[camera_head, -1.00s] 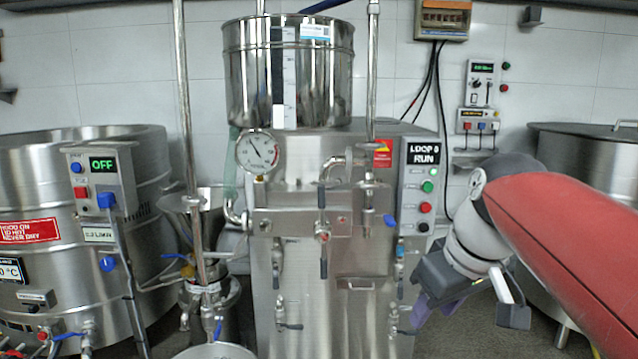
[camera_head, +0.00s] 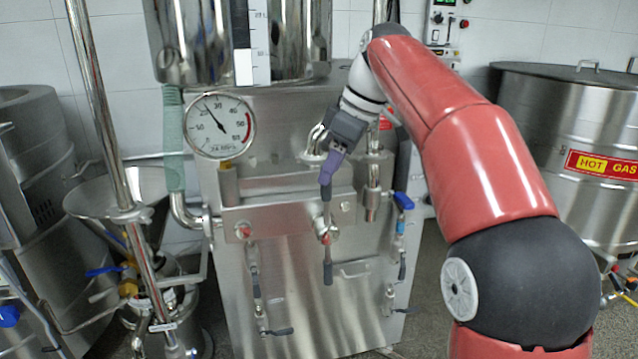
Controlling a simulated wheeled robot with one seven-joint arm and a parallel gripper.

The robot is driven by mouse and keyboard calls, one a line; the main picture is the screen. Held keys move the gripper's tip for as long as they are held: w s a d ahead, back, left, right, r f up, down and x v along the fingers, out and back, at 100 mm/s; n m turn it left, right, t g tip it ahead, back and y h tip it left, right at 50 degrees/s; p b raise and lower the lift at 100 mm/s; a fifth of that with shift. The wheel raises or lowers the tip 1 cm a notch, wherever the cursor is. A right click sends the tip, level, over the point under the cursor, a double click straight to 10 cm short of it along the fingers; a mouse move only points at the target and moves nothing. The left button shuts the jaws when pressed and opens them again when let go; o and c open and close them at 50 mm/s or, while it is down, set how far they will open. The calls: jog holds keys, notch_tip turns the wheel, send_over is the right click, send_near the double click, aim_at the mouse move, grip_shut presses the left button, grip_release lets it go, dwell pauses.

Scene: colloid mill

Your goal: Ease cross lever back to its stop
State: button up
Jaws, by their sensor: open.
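The cross lever (camera_head: 327,237) is on the front plate of the steel machine, with a red-centred hub and a thin upright bar. It has a dark grip at its top end and another at its lower end (camera_head: 327,273). My gripper (camera_head: 327,176), with purple fingers, is open and points down at the upper grip. The fingers overlap the top of that grip in this view. I cannot tell whether they touch it or straddle it. The wrist hides part of the pipe behind.
A round pressure gauge (camera_head: 219,126) is left of the lever. A blue-handled valve (camera_head: 403,201) is close on the right. A steel funnel (camera_head: 118,192) and pipes stand at left. A vat marked HOT GAS (camera_head: 575,140) stands at right. Some floor is clear between machine and vat.

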aim_at(322, 187)
jog(key=x, duration=0.5)
jog(key=shift+f, duration=0.15)
grip_shut()
